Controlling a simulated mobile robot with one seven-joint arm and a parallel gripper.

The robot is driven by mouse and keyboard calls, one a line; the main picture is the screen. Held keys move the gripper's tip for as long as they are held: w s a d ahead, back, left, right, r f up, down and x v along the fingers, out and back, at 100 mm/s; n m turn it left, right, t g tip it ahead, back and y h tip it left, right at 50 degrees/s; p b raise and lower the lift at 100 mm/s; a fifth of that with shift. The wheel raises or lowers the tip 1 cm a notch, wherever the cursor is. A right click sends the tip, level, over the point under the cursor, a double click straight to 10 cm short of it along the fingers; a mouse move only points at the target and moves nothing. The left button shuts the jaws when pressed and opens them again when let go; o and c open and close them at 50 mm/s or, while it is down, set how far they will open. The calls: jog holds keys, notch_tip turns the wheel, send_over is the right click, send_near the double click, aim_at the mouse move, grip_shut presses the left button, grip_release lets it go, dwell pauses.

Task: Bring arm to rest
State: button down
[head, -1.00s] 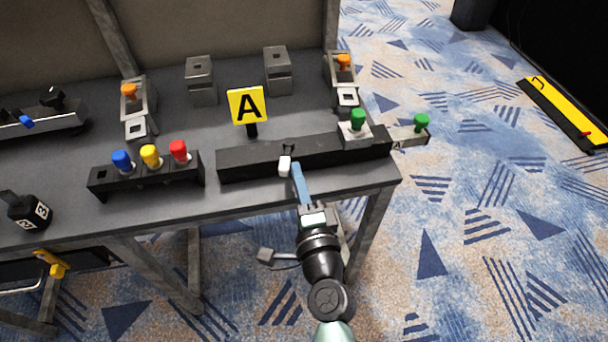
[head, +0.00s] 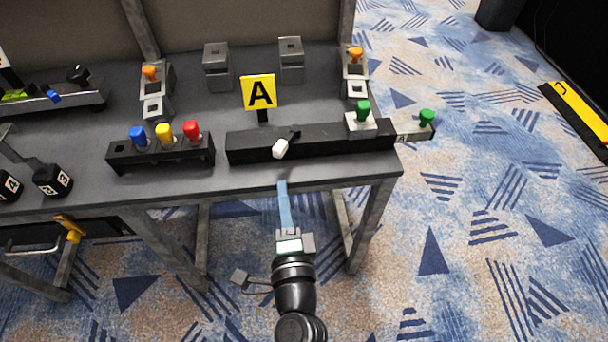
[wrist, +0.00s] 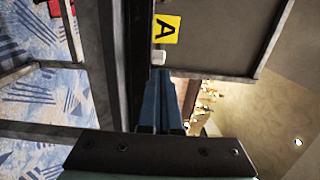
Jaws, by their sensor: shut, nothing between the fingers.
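My gripper (head: 283,187) has blue fingers, which are shut with nothing between them. In the head view its tips are at the front edge of the dark table (head: 330,178), just below a white knob (head: 280,149) on a long black bar (head: 330,142). The tips look apart from the knob. In the wrist view the blue fingers (wrist: 163,102) lie together and point at the white knob (wrist: 159,57), with the yellow A sign (wrist: 166,29) beyond.
On the table are a black holder (head: 160,151) with blue, yellow and red knobs, grey blocks (head: 217,66) and a yellow A sign (head: 258,92). A green-topped piece (head: 426,118) juts past the right edge. Carpet (head: 480,250) lies open at right.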

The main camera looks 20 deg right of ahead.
jog(key=shift+s+a, duration=0.35)
jog(key=shift+a, duration=0.35)
jog(key=w+a+r+n+t+y, duration=0.15)
jog(key=r+n, duration=0.35)
jog(key=r, duration=0.6)
jog(key=w+a+r+n+t+y, duration=0.15)
jog(key=r+n, duration=0.35)
jog(key=r, duration=0.6)
jog(key=w+a+r+n+t+y, duration=0.1)
jog(key=a+r+n+t+y, duration=0.3)
jog(key=r, duration=0.7)
jog(key=s+d+r+n+t+h, duration=0.1)
jog(key=s+r+n+h, duration=0.1)
jog(key=s+r, duration=0.35)
jog(key=s+r+n+t+h, duration=0.1)
jog(key=s+r+n, duration=0.15)
jog(key=r, duration=0.65)
jog(key=s+d+r+n+t+h, duration=0.1)
jog(key=s+r+h, duration=0.1)
jog(key=s+r, duration=0.35)
notch_tip(320, 180, up, 19)
jog(key=w+p, duration=0.2)
jog(key=p, duration=1.7)
jog(key=shift+w+y, duration=0.2)
jog(key=shift+y, duration=0.1)
jog(key=shift+r, duration=0.1)
